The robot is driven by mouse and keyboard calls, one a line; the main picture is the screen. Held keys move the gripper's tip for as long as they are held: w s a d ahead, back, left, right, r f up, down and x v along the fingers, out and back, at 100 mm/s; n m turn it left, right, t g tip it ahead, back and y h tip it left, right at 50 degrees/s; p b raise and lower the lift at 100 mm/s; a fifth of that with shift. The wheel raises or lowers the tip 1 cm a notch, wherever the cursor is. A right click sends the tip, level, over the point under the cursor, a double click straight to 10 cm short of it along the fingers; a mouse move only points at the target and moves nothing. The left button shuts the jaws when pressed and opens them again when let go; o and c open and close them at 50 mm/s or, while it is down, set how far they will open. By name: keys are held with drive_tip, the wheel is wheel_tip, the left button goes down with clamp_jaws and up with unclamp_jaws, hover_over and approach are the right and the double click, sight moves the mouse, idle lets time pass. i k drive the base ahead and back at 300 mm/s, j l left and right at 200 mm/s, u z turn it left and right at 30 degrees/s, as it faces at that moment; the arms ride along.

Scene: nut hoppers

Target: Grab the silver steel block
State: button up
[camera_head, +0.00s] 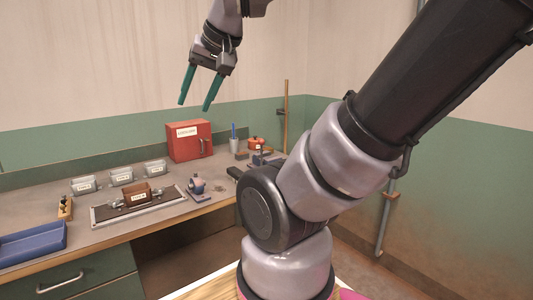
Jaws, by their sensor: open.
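My gripper (194,106) hangs high above the workbench (105,234), in front of the wall. Its two green fingers point down, spread apart with nothing between them. I cannot single out a silver steel block for certain at this size. Small grey metallic pieces sit on both sides of a brown labelled box (135,195), on a flat metal-edged tray (170,197). My gripper is well above these things and touches none of them.
Three grey labelled hoppers (121,177) stand behind the tray. A blue bin (32,243) and a wooden rack (65,208) are at the left.

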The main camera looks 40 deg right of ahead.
sight(242, 155)
drive_tip(key=i+l, duration=0.2)
drive_tip(key=l, duration=0.15)
drive_tip(key=i+l, duration=0.15)
drive_tip(key=l, duration=0.25)
drive_tip(key=i+l, duration=0.2)
drive_tip(key=l, duration=0.15)
drive_tip(key=i+l, duration=0.15)
drive_tip(key=l, duration=0.25)
drive_tip(key=i+l, duration=0.2)
drive_tip(key=l, duration=0.15)
drive_tip(key=i+l, duration=0.15)
drive_tip(key=l, duration=0.25)
drive_tip(key=i+l, duration=0.2)
drive_tip(key=l, duration=0.15)
